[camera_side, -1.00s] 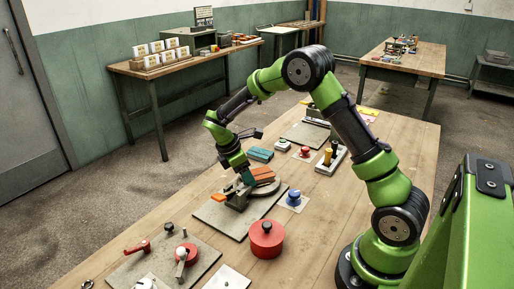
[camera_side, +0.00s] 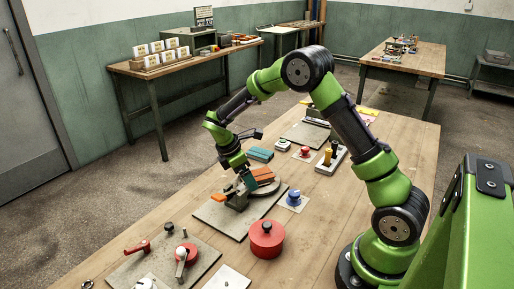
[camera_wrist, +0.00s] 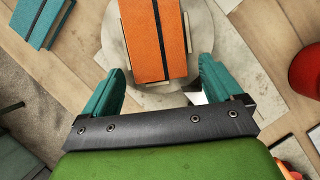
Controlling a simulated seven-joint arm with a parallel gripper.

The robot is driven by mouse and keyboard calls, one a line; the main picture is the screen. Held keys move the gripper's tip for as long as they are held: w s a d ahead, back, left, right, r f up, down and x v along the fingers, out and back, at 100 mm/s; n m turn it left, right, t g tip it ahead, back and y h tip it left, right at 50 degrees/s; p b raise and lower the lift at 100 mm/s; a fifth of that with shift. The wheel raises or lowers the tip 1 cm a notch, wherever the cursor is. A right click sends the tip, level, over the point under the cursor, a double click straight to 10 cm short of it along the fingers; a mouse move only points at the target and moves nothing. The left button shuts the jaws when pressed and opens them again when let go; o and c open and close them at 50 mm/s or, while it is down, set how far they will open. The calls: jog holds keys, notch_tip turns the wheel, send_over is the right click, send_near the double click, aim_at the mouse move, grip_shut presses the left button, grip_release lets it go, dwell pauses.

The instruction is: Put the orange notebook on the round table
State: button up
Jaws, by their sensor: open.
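The orange notebook (camera_wrist: 153,38), with a dark band along it, lies over the pale round table (camera_wrist: 113,40) in the wrist view. In the side view, the notebook (camera_side: 262,174) shows just right of my gripper (camera_side: 243,183), with the round table's edge (camera_side: 272,188) below it. My gripper (camera_wrist: 160,85) is open, with its teal fingers apart on either side of the notebook's near end. Neither finger appears to touch it. Whether the notebook rests directly on the disc is hard to tell.
A teal notebook (camera_wrist: 40,18) lies to the left; it also shows in the side view (camera_side: 260,154). A red round pot (camera_side: 267,240) and a blue knob on a white plate (camera_side: 293,198) stand nearby. An orange piece (camera_side: 218,197) shows left of my gripper.

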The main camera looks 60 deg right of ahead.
jog(key=v, duration=1.7)
jog(key=shift+f, duration=0.1)
jog(key=s+a+r+m+t+y, duration=0.1)
jog(key=s+a+m+t+y, duration=0.1)
jog(key=s+m, duration=0.3)
jog(key=s+a+r+m+t+y, duration=0.1)
jog(key=s+a+r+m+t, duration=0.1)
jog(key=s, duration=0.8)
jog(key=s+a+r+m+t+y, duration=0.2)
jog(key=s+a+m+t, duration=0.2)
jog(key=s+m, duration=0.3)
jog(key=shift+s+a+m+t+y, duration=0.2)
jog(key=shift+m+t+y, duration=0.1)
jog(key=shift+m+t, duration=0.4)
